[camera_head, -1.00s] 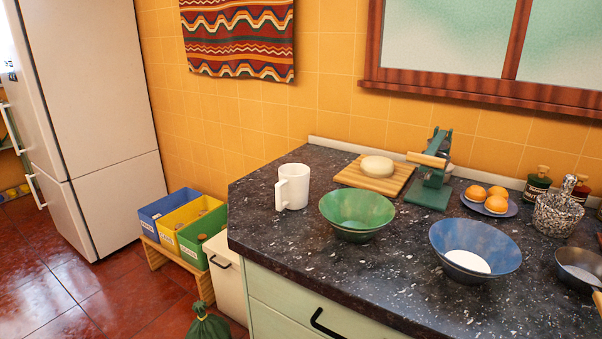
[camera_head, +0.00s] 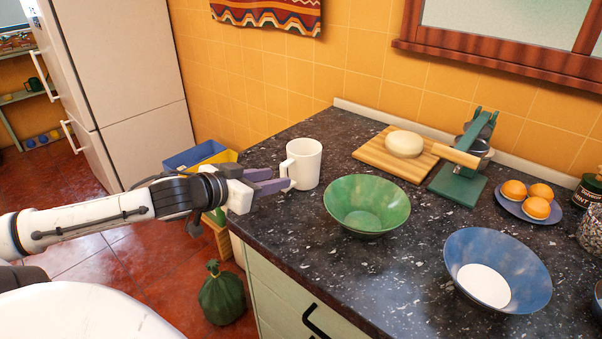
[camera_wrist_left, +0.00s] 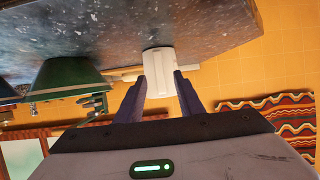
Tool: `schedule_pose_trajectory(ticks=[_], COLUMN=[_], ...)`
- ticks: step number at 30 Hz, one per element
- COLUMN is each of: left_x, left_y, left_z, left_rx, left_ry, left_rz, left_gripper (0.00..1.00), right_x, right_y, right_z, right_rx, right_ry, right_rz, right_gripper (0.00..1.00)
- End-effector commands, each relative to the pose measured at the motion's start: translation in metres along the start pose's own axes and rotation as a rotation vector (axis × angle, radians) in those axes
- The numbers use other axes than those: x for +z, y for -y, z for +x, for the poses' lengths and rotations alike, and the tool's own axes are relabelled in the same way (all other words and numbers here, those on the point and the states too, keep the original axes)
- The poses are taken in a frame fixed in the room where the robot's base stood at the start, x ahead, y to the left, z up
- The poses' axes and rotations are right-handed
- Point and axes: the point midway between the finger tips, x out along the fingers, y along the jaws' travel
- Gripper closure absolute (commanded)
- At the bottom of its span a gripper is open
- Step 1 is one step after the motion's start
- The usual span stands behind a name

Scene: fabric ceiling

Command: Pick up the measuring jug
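The white measuring jug (camera_head: 304,164) stands upright on the dark speckled counter, near its left end, with its handle toward my left gripper. My left gripper (camera_head: 277,180) is open at the counter's left edge, with its fingertips close to the handle side of the jug. In the left wrist view the jug (camera_wrist_left: 158,62) shows upside down, ahead of and between the two spread fingers (camera_wrist_left: 160,88). I cannot tell whether a finger touches it. My right gripper is not in view.
A green bowl (camera_head: 367,203) stands close to the right of the jug. A blue bowl (camera_head: 515,262), a wooden board (camera_head: 376,157) with a pale round piece (camera_head: 405,144), a green press (camera_head: 460,183) and a plate of oranges (camera_head: 515,208) are also on the counter (camera_head: 345,275).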

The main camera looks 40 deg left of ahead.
Motion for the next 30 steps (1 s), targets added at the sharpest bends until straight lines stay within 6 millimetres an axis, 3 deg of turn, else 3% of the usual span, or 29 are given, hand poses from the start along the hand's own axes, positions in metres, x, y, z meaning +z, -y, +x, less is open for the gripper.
schedule_pose_trajectory(ticks=[12,23,30], left_x=[0.000,-0.003,-0.003], left_y=[-0.001,0.000,0.000], left_z=[0.047,0.051,0.051], left_rx=[0.000,-0.002,-0.002], left_ry=[-0.001,0.001,0.001], left_rz=[0.006,0.001,0.001], left_gripper=[0.66,0.66,1.00], right_x=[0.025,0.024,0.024], right_y=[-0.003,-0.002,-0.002], right_z=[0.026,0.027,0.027], right_rx=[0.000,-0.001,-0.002], right_ry=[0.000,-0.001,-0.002], right_rz=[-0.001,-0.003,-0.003], right_gripper=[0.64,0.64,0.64])
